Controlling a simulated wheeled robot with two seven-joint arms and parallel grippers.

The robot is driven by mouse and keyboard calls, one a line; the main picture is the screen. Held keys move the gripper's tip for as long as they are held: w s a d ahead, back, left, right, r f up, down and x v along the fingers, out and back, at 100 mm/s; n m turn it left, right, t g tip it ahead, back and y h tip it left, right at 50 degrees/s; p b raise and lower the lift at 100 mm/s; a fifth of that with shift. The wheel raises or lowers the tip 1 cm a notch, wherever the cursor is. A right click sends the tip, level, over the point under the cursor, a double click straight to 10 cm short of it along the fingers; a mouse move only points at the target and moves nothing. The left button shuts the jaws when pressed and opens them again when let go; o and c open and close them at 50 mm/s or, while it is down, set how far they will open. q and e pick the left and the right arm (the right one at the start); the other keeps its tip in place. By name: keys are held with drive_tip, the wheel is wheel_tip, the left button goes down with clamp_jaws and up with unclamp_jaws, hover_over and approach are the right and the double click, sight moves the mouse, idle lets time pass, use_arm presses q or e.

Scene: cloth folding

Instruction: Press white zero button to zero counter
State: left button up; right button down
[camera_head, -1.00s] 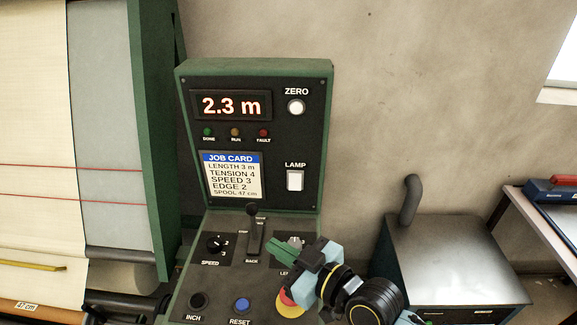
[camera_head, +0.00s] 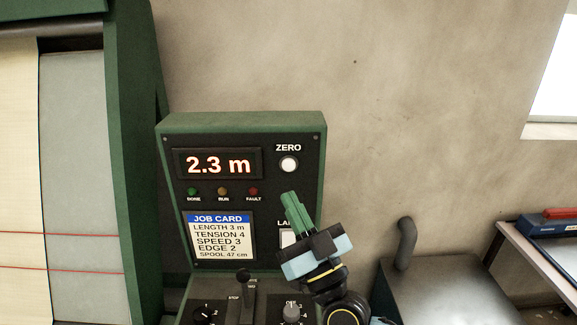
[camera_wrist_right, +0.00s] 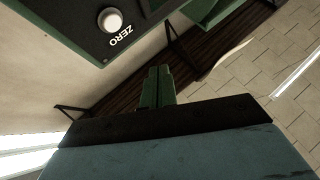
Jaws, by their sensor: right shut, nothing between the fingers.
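The white ZERO button (camera_head: 288,164) is round and sits at the upper right of the black panel (camera_head: 265,205), right of the counter display (camera_head: 217,164), which reads 2.3 m. My right gripper (camera_head: 290,196) has green fingers, shut and empty, pointing up just below the button and apart from it in the head view. In the right wrist view the button (camera_wrist_right: 110,20) is at the upper left, and the shut fingers (camera_wrist_right: 157,72) are below and right of it. My left gripper is not in view.
Below are a lever (camera_head: 243,276) and knobs (camera_head: 203,313). A job card (camera_head: 219,237) is on the panel. A dark metal box with a pipe (camera_head: 406,245) stands at right. The wall right of the panel is bare.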

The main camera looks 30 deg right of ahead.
sight(289, 165)
drive_tip(key=w+d+b, duration=0.2)
drive_tip(key=w+d, duration=0.1)
drive_tip(key=w, duration=0.4)
drive_tip(key=shift+w+d+b, duration=0.35)
drive_tip(key=shift+w, duration=0.05)
drive_tip(key=shift+w, duration=0.1)
idle(1.7)
drive_tip(key=shift+w+d, duration=0.2)
drive_tip(key=shift+w, duration=0.1)
drive_tip(key=shift+w+d, duration=0.2)
drive_tip(key=shift+w, duration=0.2)
idle(0.6)
drive_tip(key=shift+s+a, duration=0.1)
drive_tip(key=shift+s, duration=0.05)
idle(0.3)
drive_tip(key=shift+s+a+p, duration=0.3)
drive_tip(key=shift+s+p, duration=0.15)
drive_tip(key=shift+s, duration=0.2)
